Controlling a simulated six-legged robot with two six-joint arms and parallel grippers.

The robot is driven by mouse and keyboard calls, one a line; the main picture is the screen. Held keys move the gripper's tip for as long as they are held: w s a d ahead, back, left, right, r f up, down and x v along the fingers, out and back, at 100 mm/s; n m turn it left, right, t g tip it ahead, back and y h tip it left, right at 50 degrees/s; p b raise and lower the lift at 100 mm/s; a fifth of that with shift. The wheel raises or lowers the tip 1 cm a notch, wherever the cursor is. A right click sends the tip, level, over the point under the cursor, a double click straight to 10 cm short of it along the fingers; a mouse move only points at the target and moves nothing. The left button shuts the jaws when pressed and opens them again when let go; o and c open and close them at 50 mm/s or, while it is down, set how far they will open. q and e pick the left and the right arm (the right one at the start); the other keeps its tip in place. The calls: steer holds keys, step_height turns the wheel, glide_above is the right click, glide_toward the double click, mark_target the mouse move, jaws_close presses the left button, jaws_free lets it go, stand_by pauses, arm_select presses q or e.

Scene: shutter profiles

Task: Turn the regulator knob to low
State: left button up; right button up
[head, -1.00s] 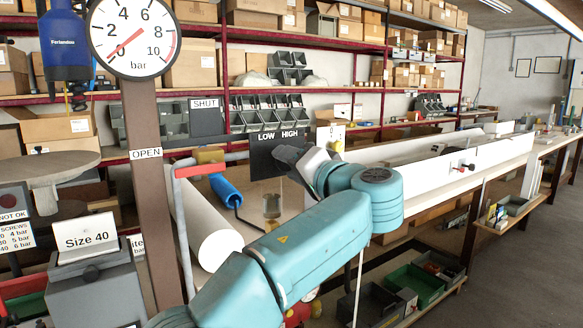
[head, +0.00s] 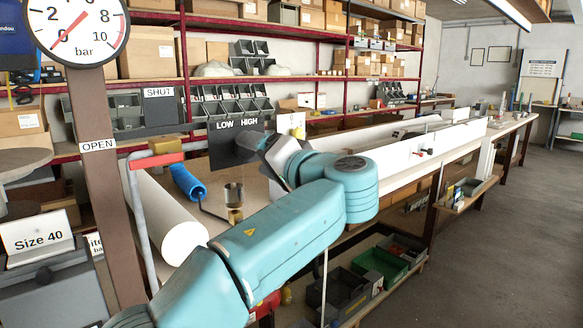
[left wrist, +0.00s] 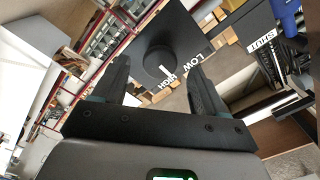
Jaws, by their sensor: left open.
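The regulator knob (left wrist: 158,62) is a round black knob on a dark square panel (left wrist: 181,29), seen in the left wrist view. A white pointer mark on it points toward the HIGH label; LOW is to the right of HIGH there. My left gripper (left wrist: 157,72) is open, its two dark fingers on either side of the knob in the picture. I cannot tell whether they touch it. In the head view the panel (head: 224,151) stands behind my left gripper (head: 248,143), which hides the knob. My right gripper is not in view.
A pressure gauge (head: 100,25) on a brown post (head: 115,190) stands at left, needle near 0. Shelves with boxes and bins fill the back.

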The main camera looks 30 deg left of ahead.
arm_select(q)
steer(key=v, duration=1.3)
steer(key=shift+d, duration=0.35)
